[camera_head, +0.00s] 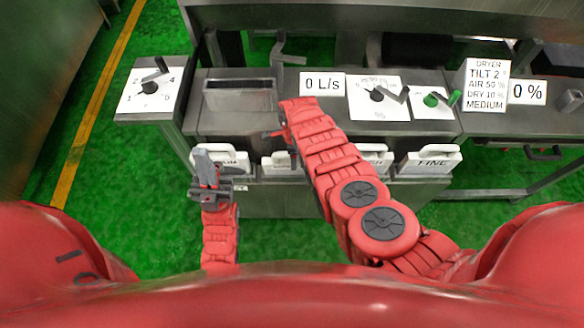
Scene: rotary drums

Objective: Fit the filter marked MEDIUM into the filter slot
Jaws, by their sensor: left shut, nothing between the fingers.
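Several white-handled filters stand in a row along the front of the grey console. The leftmost filter (237,157) shows letters that look like the end of MEDIUM; my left gripper covers the rest. My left gripper (205,158) is shut and empty, in front of this filter's left end; I cannot tell whether it touches it. The filter marked FINE (432,161) is at the right end. A rectangular recess (240,97) lies in the console top at left; I cannot tell whether it is the filter slot. My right gripper (272,134) is mostly hidden at its arm's end.
My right arm crosses the console front and partly hides the middle filters (281,161) (376,158). Dials (151,88) (378,98) and a green knob panel (432,99) sit on top. The dryer sign (486,85) reads MEDIUM on its last line. Green floor lies open at left.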

